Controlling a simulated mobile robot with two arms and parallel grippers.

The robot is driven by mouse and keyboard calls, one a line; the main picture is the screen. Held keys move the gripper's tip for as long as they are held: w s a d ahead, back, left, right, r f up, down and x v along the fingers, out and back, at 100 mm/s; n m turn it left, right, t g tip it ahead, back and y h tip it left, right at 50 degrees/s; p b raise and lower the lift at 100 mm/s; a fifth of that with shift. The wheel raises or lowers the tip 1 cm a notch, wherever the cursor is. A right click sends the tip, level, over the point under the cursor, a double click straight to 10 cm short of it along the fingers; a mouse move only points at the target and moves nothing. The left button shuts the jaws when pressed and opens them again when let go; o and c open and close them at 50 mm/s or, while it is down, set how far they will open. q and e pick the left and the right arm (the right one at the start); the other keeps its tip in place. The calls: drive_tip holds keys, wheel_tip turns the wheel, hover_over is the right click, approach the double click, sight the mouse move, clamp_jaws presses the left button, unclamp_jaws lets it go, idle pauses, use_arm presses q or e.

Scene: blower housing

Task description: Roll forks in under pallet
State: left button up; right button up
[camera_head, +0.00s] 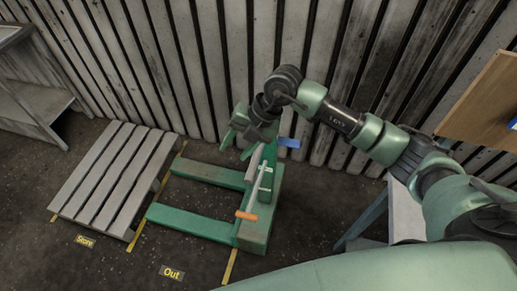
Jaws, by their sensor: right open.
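The slatted wooden pallet (116,178) lies flat on the floor at the left. The green pallet jack (262,205) stands right of it, its two forks (190,222) low and pointing left. The fork tips are close to the pallet's right side; whether any part is under it I cannot tell. A grey bar (256,180) with an orange end (246,215) runs along the jack's body. My right gripper (236,143) is open, at the far end of the jack near the wall; whether it touches the jack is unclear. My left gripper is not in view.
Yellow floor lines run beside the pallet and jack, with "Store" (85,241) and "Out" (172,272) labels. A plank wall (200,60) stands behind. A grey shelf (35,100) is at upper left, a brown board (485,105) at right. Floor in front is clear.

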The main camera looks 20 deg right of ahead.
sight(258, 152)
drive_tip(key=w+d+m+h, duration=0.15)
drive_tip(key=d+h, duration=0.25)
drive_tip(key=d, duration=0.4)
drive_tip(key=f+p, duration=0.1)
drive_tip(key=f, duration=0.1)
drive_tip(key=f+p, duration=0.1)
drive_tip(key=f, duration=0.2)
drive_tip(key=w+a+f, duration=0.1)
drive_tip(key=f, duration=0.2)
drive_tip(key=shift+p, duration=0.4)
clamp_jaws()
drive_tip(key=shift+r, duration=0.1)
